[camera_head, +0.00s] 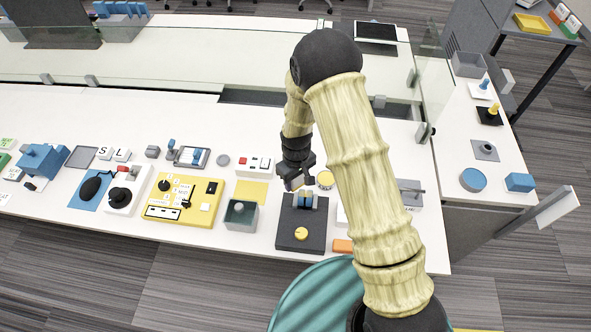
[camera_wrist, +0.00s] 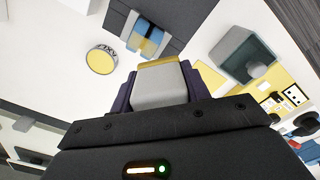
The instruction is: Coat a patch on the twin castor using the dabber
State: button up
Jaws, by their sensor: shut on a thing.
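My gripper (camera_head: 297,183) is shut on the dabber (camera_wrist: 160,88), a pale grey block with a yellowish edge at its far end, seen between the dark fingers in the wrist view. The twin castor (camera_head: 305,200), with blue and pale bands, sits at the back of a dark base with a yellow knob (camera_head: 301,233). It also shows in the wrist view (camera_wrist: 150,40), beyond the dabber's tip and apart from it. A round yellow-topped tin (camera_wrist: 101,60) with dark lettering stands beside the base; it shows in the head view (camera_head: 325,179) right of my gripper.
A grey open box (camera_head: 241,216) stands left of the dark base, near a yellow mat (camera_head: 252,191). A yellow panel (camera_head: 184,199) lies further left. An orange block (camera_head: 343,246) is near the front edge. My arm hides part of the table to the right.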

jog(key=shift+r+p, duration=0.8)
jog(key=shift+r, duration=0.85)
jog(key=shift+w, duration=0.15)
jog(key=shift+s, duration=0.3)
jog(key=shift+w+f, duration=0.15)
jog(key=shift+f+b, duration=0.15)
jog(key=shift+b, duration=1)
jog(key=shift+r+b, duration=0.2)
jog(key=shift+b, duration=0.4)
